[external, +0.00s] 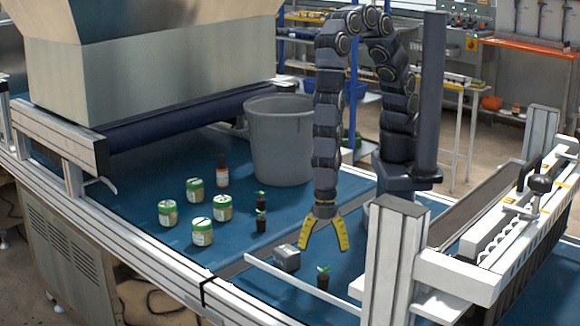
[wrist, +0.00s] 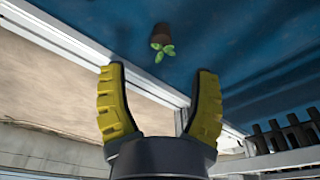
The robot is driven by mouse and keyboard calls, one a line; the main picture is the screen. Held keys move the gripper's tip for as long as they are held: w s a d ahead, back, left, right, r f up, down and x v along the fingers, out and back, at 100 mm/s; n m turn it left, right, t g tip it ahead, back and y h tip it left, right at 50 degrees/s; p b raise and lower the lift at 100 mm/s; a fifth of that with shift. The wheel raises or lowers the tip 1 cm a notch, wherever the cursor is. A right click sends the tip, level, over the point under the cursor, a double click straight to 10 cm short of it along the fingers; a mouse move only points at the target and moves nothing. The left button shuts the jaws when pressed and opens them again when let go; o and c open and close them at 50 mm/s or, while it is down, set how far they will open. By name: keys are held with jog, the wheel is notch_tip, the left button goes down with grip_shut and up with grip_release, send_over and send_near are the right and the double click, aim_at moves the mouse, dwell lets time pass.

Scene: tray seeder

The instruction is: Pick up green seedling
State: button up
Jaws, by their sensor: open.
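Several small dark pots with green seedlings stand on the blue belt. In the external view, one green seedling (external: 323,278) stands apart near the front rail, just below my gripper (external: 324,246). Two other seedlings, a farther one (external: 261,202) and a nearer one (external: 261,222), stand further left. My gripper has yellow fingers spread apart with nothing between them. The wrist view shows one seedling (wrist: 162,42) in a brown pot, beyond the open fingertips (wrist: 162,72) and roughly centred between them. The fingers do not touch it.
A small grey box (external: 287,260) sits left of the front seedling. A white rail (external: 300,280) runs along the front; the seeder frame (external: 398,260) is at right.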

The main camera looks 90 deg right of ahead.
aim_at(324, 276)
jog(key=f, duration=0.8)
jog(key=shift+s+a, duration=0.1)
jog(key=shift+a, duration=0.3)
jog(key=shift+a+f, duration=0.1)
jog(key=shift+f, duration=0.25)
jog(key=shift+c, duration=0.4)
jog(key=c, duration=1)
